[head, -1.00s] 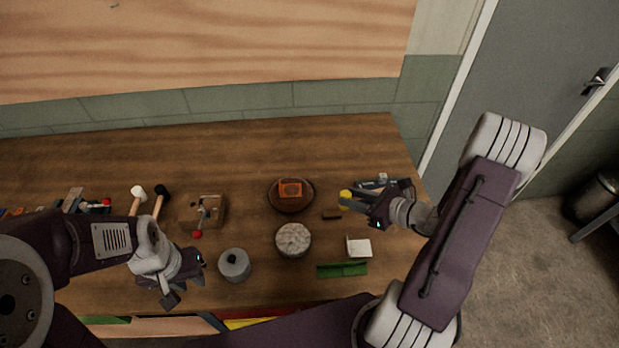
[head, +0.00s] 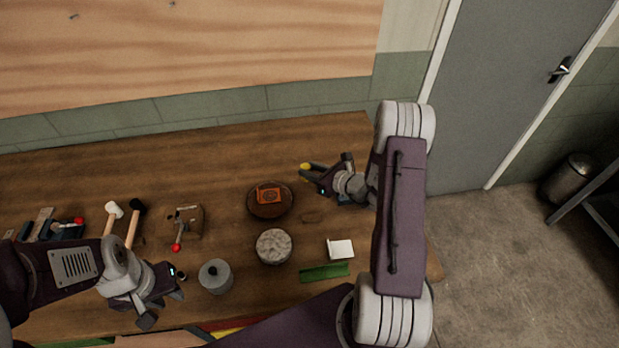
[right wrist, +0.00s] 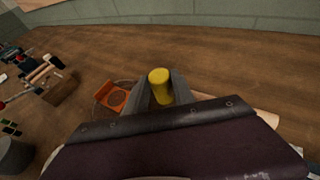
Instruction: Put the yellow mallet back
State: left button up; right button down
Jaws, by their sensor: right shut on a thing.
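The yellow mallet (head: 305,167) is in my right gripper (head: 314,174), near the back of the workbench. Its yellow head also shows in the right wrist view (right wrist: 159,83), between the two fingers of the right gripper (right wrist: 161,92). The fingers are shut on it; its handle is mostly hidden. A white-headed mallet (head: 114,209) and a black-headed mallet (head: 137,207) lie side by side on the bench at the left, with wooden handles. My left gripper (head: 166,298) looks open and empty, near the front edge, left of a grey cylinder.
A round brown plate (head: 251,209) with an orange block (head: 268,195) lies front-left of the yellow mallet. Nearer are a pale round disc (head: 274,247), the grey cylinder (head: 215,277), a white piece (head: 340,249) and a green piece (head: 325,271). The back strip of bench is clear.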

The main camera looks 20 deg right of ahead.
notch_tip(320, 180, down, 4)
jog(key=shift+w+f, duration=0.1)
jog(key=shift+f, duration=0.2)
jog(key=shift+f+b, duration=0.4)
jog(key=shift+b, duration=0.1)
jog(key=c, duration=1.1)
grip_release()
jog(key=shift+r, duration=0.1)
jog(key=shift+o, duration=0.2)
